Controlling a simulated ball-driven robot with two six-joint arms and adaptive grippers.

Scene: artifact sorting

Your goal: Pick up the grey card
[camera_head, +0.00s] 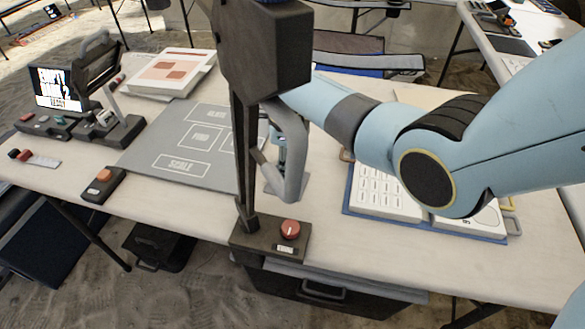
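My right gripper (285,190) hangs over the table just behind a dark upright post, which partly covers it. Its grey fingers point down and come close together near the tips. A small flat grey piece (271,184), which may be the grey card, shows right beside the fingertips. I cannot tell whether the fingers grip it or whether it lies on the table. A large grey board (150,150) with outlined, lettered zones lies flat to the left of the gripper. My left gripper is not in view.
The dark post stands on a base with a red knob (290,229) at the table's front edge. A blue-edged tray with white panels (380,196) lies under my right arm. A screen device (58,88) and a small orange-button box (104,184) stand left.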

